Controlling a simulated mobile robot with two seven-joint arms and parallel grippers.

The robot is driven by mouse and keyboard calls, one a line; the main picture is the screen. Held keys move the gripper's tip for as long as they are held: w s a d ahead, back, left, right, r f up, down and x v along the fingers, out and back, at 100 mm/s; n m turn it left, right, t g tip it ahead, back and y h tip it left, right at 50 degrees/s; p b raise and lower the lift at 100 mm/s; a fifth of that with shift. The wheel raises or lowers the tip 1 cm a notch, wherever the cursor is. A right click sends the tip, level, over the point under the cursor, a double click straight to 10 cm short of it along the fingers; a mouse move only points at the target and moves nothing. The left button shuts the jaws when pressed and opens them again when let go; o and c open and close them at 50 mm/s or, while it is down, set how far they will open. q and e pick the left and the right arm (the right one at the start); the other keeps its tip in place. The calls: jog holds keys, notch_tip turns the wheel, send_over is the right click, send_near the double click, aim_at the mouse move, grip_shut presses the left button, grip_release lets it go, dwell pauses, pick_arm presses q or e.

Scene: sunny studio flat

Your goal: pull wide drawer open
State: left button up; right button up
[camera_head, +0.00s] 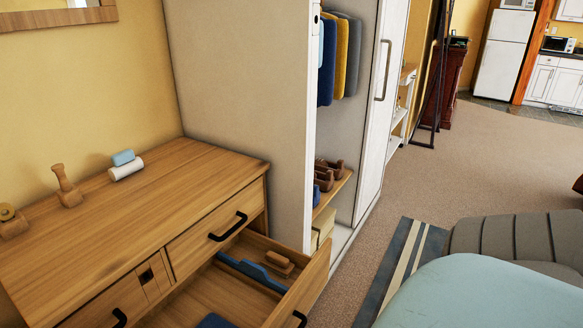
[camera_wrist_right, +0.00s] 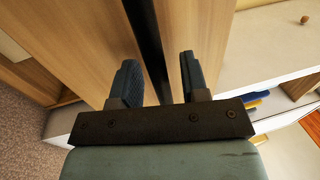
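In the head view a wooden dresser (camera_head: 130,215) stands against the yellow wall. Its wide lower drawer (camera_head: 292,290) is pulled out, with the inside showing. The drawer's black handle (camera_head: 300,318) is partly cut off at the bottom edge. In the right wrist view my right gripper (camera_wrist_right: 158,75) has its two fingers apart, close to wooden panels (camera_wrist_right: 85,45). A dark strip (camera_wrist_right: 146,35) runs between the fingers with room on both sides; I cannot tell whether it is a handle or a gap. My left gripper is not in view.
Blue items (camera_head: 250,270) and a wooden piece (camera_head: 279,260) lie in the drawer. A smaller upper drawer (camera_head: 205,245) is shut. An open wardrobe (camera_head: 250,110) stands right of the dresser. A pale blue rounded surface (camera_head: 480,295) fills the lower right. The carpet (camera_head: 480,165) beyond is clear.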

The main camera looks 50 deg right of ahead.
jog(key=shift+s, duration=0.1)
jog(key=v, duration=1.3)
jog(key=shift+s+p, duration=0.3)
jog(key=shift+p, duration=0.1)
